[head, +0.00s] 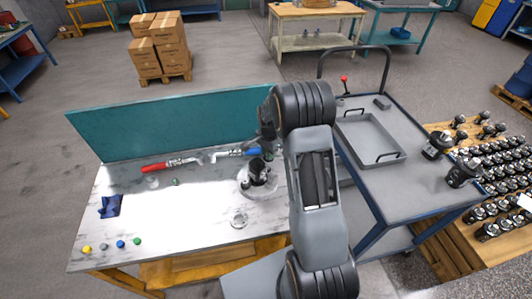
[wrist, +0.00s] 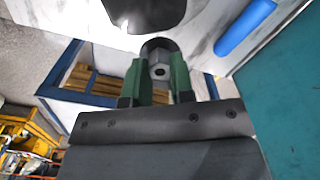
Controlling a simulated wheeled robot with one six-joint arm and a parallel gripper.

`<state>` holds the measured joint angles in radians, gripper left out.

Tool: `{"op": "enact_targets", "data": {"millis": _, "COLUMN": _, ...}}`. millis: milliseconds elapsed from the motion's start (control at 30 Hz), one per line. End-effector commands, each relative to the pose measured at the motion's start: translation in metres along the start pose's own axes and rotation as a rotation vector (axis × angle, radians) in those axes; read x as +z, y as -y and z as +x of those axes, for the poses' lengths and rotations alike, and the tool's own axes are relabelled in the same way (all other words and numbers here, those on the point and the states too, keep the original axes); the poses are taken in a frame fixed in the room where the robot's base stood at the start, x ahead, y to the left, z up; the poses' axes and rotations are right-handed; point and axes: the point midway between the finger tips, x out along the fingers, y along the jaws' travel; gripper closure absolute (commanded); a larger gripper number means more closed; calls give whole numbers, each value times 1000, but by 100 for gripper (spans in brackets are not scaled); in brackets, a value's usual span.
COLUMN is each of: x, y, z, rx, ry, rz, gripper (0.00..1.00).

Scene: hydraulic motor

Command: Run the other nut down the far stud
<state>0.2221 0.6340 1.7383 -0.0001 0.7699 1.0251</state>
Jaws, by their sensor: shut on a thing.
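The dark hydraulic motor (head: 258,172) stands upright on a round pale base on the marble-topped bench. Part of a dark body also shows at the top of the wrist view (wrist: 145,12). My gripper (wrist: 158,78) has green fingers, shut on a dark metal hex nut (wrist: 160,50) whose round opening shows between them. The nut is close to the dark body; I cannot tell whether it is on a stud. In the head view my arm is over the bench's right end, and the fingers and studs cannot be made out.
A red-handled tool (head: 155,167) and a blue-handled tool (head: 228,153) lie along the bench's teal back panel (head: 180,122). A blue cloth (head: 110,206), several coloured caps and a clear dish (head: 239,220) lie further forward. A cart (head: 400,195) with a tray stands to the right.

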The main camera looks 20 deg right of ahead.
Motion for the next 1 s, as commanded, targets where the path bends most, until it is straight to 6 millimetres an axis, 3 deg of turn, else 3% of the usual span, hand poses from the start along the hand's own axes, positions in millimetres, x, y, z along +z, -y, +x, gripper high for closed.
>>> {"op": "enact_targets", "data": {"millis": 600, "x": 1, "y": 1, "z": 46, "rx": 0, "ry": 0, "rz": 0, "gripper": 99}}
{"op": "enact_targets", "data": {"millis": 1000, "x": 1, "y": 1, "z": 53, "rx": -1, "ry": -1, "rz": 0, "gripper": 99}}
